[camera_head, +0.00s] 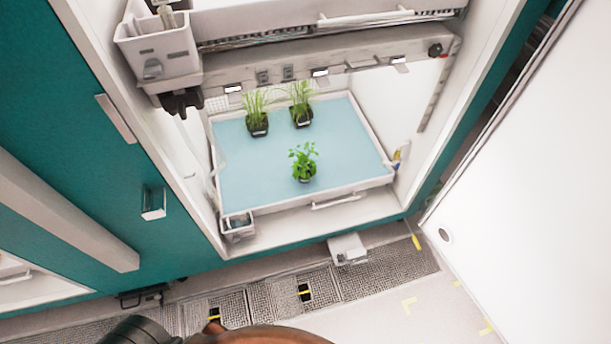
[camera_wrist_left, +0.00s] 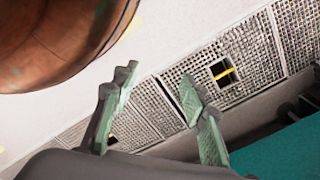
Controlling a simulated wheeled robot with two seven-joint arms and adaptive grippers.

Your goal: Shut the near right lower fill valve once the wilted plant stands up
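In the head view, a leafy green plant (camera_head: 303,160) in a small pot stands near the front middle of a white tray (camera_head: 349,187) with a light blue surface. Its leaves are spread and it looks upright. Two grassy plants, left (camera_head: 256,112) and right (camera_head: 301,102), stand upright in dark pots behind it. Small fittings, among them a white-tipped one (camera_head: 320,73) and a black knob (camera_head: 435,50), line the rail above; I cannot tell which, if any, is the fill valve. My left gripper (camera_wrist_left: 158,76) is open and empty over the floor in the left wrist view. My right gripper is not visible.
Floor grates (camera_head: 382,270) run along the chamber's base, with a grey box (camera_head: 347,249) beside them. A white door panel (camera_head: 530,190) stands at right. A grey bin (camera_head: 160,48) hangs at upper left. A small container (camera_head: 238,227) sits at the tray's front left.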

